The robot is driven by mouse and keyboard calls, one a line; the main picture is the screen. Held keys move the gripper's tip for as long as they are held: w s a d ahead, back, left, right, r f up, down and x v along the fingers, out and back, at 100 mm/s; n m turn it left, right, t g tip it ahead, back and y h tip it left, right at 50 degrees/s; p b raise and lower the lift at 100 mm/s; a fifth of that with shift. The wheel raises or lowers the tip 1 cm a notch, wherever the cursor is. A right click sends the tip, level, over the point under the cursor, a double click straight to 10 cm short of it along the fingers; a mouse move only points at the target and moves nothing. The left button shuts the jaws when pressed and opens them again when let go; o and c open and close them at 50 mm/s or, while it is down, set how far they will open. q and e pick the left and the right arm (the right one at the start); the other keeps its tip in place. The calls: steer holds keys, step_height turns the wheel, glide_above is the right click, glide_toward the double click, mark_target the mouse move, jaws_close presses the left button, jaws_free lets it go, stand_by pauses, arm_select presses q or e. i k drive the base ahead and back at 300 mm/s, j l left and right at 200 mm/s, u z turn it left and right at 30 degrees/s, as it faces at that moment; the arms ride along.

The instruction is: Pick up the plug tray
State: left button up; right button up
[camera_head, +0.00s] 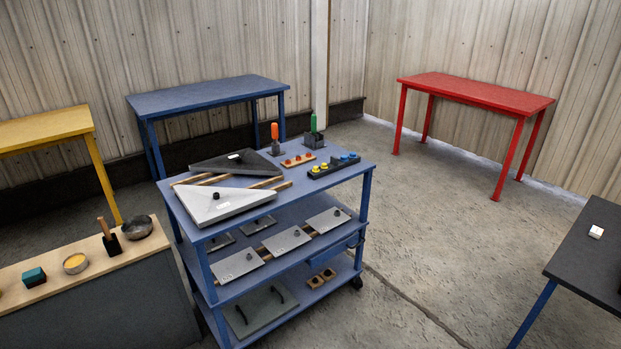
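A blue cart (345,182) with several shelves stands in the middle of the view. On its top, near the right edge, lies a long black tray (333,166) holding yellow and blue round plugs. Behind it lies a small wooden strip (297,160) with orange-red pieces in it. No label shows which of the two is the plug tray; the black one looks most like it. Neither of my grippers is in view.
A light grey panel (240,200) and a dark grey panel (225,163) lie on the cart's top left. Orange- and green-handled tools stand in holders at its back. A wooden-topped bench (80,270), blue table (205,97), red table (475,92) and dark table (590,255) surround open floor.

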mark_target(335, 165)
steer(key=i+l+u, duration=0.15)
steer(key=u, duration=0.25)
steer(key=i+l+u, duration=0.2)
steer(key=u, duration=0.25)
steer(key=i+l, duration=0.2)
steer(key=i+l+u, duration=0.15)
steer(key=l, duration=0.25)
steer(key=i+l, duration=0.2)
steer(key=l, duration=0.15)
steer(key=i+l+u, duration=0.15)
steer(key=i+l, duration=0.2)
steer(key=l, duration=0.3)
steer(key=i+l+u, duration=0.15)
steer(key=l, duration=0.2)
steer(key=i+l, duration=0.15)
steer(key=l, duration=0.2)
steer(key=i+l, duration=0.15)
steer(key=l, duration=0.2)
steer(key=i+l, duration=0.15)
steer(key=l, duration=0.2)
steer(key=i+l, duration=0.15)
steer(key=l, duration=0.25)
steer(key=i+l+u, duration=0.1)
steer(key=l, duration=0.25)
steer(key=i, duration=0.05)
